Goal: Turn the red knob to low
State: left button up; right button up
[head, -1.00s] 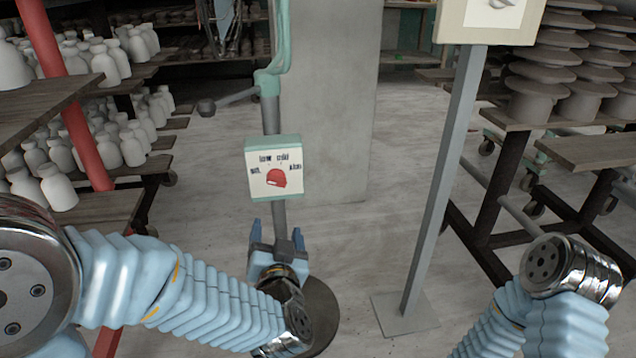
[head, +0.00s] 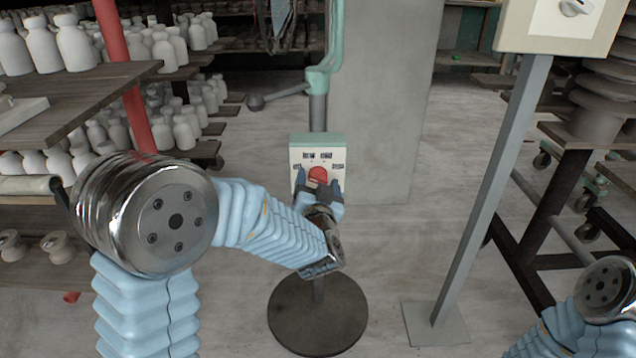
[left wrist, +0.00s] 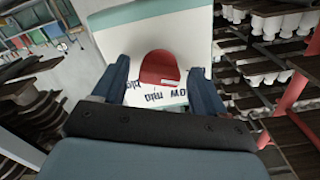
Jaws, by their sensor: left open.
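The red knob (head: 318,175) sits on the front of a pale control box (head: 316,145) with a green top edge, mounted on a grey post. Small dark labels stand around the knob; in the head view they are too small to read surely. My left gripper (head: 318,186) is open just in front of the box, a finger on each side of the knob. In the left wrist view the knob (left wrist: 160,69) lies between the open fingers, with a gap on both sides, and a "low" label shows near the right finger. My right gripper is out of view; only part of my right arm shows.
A second box (head: 558,25) with a pale knob stands on a slanting grey post at the right. Shelves with white bottles (head: 75,45) fill the left. The post's round dark base (head: 318,325) rests on the floor. A concrete pillar (head: 390,100) stands behind.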

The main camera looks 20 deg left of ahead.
pick_arm(q)
jog(key=shift+w, duration=0.1)
jog(key=c, duration=1.1)
jog(key=shift+o, duration=0.2)
jog(key=shift+r+m+p, duration=0.2)
jog(key=shift+m+p, duration=1.1)
jog(key=shift+p, duration=0.15)
jog(key=m+p, duration=0.2)
jog(key=shift+m, duration=0.3)
jog(key=shift+m+p, duration=0.85)
jog(key=shift+m, duration=0.15)
jog(key=shift+f+m+p, duration=0.1)
jog(key=shift+m+p, duration=0.45)
jog(key=shift+m, duration=0.25)
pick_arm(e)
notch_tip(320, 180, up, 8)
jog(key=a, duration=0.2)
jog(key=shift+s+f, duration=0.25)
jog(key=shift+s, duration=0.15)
pick_arm(q)
jog(key=shift+f, duration=0.1)
jog(key=o, duration=1.1)
jog(key=shift+c, duration=0.2)
